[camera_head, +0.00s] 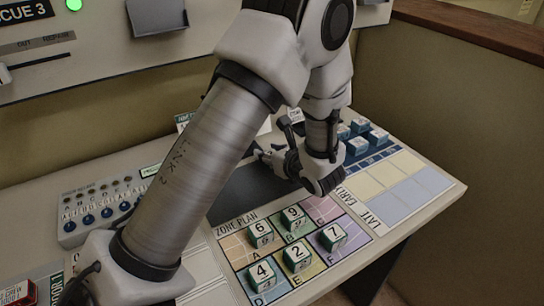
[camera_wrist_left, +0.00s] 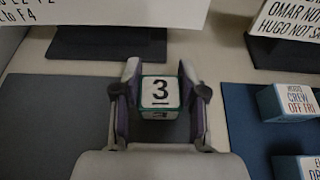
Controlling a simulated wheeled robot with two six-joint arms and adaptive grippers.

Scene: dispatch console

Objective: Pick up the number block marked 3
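The number block marked 3 (camera_wrist_left: 160,93) is a white-topped cube with green edges, seen in the left wrist view over a dark grey mat (camera_wrist_left: 75,110). My left gripper (camera_wrist_left: 160,88) has one finger on each side of the block, and both appear to touch it. I cannot tell whether the block is lifted. In the head view my left gripper (camera_head: 266,155) points left, low over the dark mat (camera_head: 240,190), and the block is hidden there by my arm. My right gripper is not in view.
Several other number blocks, such as 9 (camera_head: 293,218) and 2 (camera_head: 297,256), stand on the zone plan (camera_head: 235,246) in front. Blue-sided blocks (camera_head: 358,146) stand at the back right. A panel of knobs (camera_head: 100,208) lies left. A wall borders the desk behind.

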